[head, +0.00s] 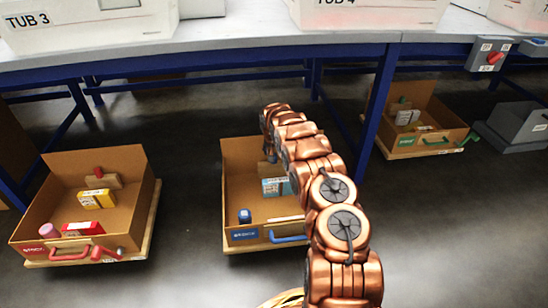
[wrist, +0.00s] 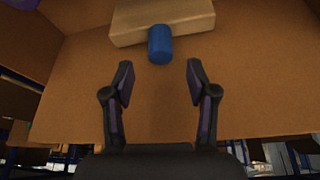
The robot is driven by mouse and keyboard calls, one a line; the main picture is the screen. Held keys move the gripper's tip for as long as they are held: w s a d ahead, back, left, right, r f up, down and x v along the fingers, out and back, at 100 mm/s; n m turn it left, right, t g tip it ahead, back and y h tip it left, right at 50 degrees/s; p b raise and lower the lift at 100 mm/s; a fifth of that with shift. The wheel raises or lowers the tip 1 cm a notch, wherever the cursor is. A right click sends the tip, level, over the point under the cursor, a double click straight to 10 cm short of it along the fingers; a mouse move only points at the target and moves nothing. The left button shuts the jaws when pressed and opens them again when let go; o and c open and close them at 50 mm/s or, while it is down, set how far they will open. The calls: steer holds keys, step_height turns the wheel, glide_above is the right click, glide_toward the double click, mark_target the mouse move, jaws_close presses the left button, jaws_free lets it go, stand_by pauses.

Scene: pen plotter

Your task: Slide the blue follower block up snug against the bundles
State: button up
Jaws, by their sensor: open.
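The follower block (wrist: 185,24) is a plain tan block with a blue round knob (wrist: 161,46), seen at the top of the wrist view. My gripper (wrist: 160,82) is open and empty, its two fingers apart. The knob lies just beyond the fingertips, centred on the gap between them and not touching either. In the head view my arm reaches into the middle cardboard box (head: 237,170) and hides most of the block. A light-blue carton (head: 277,187), perhaps a bundle, lies in that box near my gripper. No bundles show in the wrist view.
The middle box has a blue handle (head: 290,239) and a small blue item (head: 245,216) at its front. Similar boxes stand left (head: 140,190), with red parts, and right (head: 395,93), with green parts. A table (head: 230,50) with tubs overhangs behind.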

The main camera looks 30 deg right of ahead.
mark_target(274, 153)
steer(key=shift+b+x, duration=0.55)
steer(key=shift+x, duration=1)
steer(key=shift+w+d+f, duration=0.1)
steer(key=shift+w+f, duration=0.05)
steer(key=shift+f, duration=0.35)
steer(key=shift+w+f, duration=0.1)
steer(key=shift+d, duration=0.1)
jaws_close()
